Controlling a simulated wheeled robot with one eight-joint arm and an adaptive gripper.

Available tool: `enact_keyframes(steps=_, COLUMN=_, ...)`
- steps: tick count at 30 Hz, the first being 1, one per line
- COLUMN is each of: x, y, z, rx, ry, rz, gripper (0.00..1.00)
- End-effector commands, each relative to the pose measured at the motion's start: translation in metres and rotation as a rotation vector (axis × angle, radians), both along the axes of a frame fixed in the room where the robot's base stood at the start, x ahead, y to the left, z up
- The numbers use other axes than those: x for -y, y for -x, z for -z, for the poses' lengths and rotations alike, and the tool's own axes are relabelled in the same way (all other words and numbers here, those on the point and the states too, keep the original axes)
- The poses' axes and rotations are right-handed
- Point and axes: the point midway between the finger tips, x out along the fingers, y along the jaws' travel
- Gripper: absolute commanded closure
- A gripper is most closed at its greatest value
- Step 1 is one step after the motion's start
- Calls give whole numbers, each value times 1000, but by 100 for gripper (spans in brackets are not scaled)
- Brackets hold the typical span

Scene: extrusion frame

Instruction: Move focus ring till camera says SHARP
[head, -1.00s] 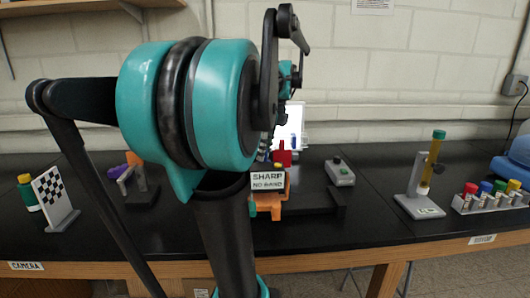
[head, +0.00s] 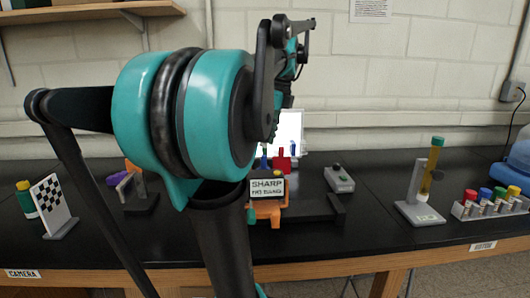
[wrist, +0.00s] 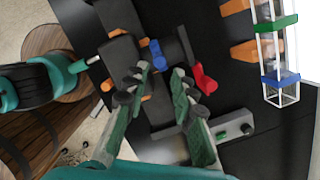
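The camera's small sign (head: 267,188) reads SHARP on its top line; its second line is too small to read surely. It stands at an orange-and-black assembly on the bench. A blue tab (head: 264,162) and a red tab (head: 282,162) stand up behind it. In the wrist view the blue tab (wrist: 157,55) and red tab (wrist: 204,78) lie just beyond my fingertips. My gripper (wrist: 160,80) is open, its green-padded fingers apart with nothing visibly held between them. In the head view my own arm hides its fingers. I cannot tell which tab belongs to the focus ring.
A grey button box (head: 339,178) stands right of the assembly. A checkered target (head: 50,205) is at far left. A stand with a yellow tube (head: 430,165) and a rack of capped vials (head: 490,205) are at right.

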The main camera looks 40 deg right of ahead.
Motion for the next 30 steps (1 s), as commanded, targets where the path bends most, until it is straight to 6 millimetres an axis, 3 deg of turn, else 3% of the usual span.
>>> enact_keyframes(steps=3, x=3, y=4, z=-20, rx=0, ry=0, rz=2, gripper=74)
enact_keyframes(steps=9, x=5, y=7, z=-39, rx=0, ry=0, rz=0, gripper=74)
enact_keyframes(steps=30, x=5, y=8, z=-42, rx=0, ry=0, rz=0, gripper=74)
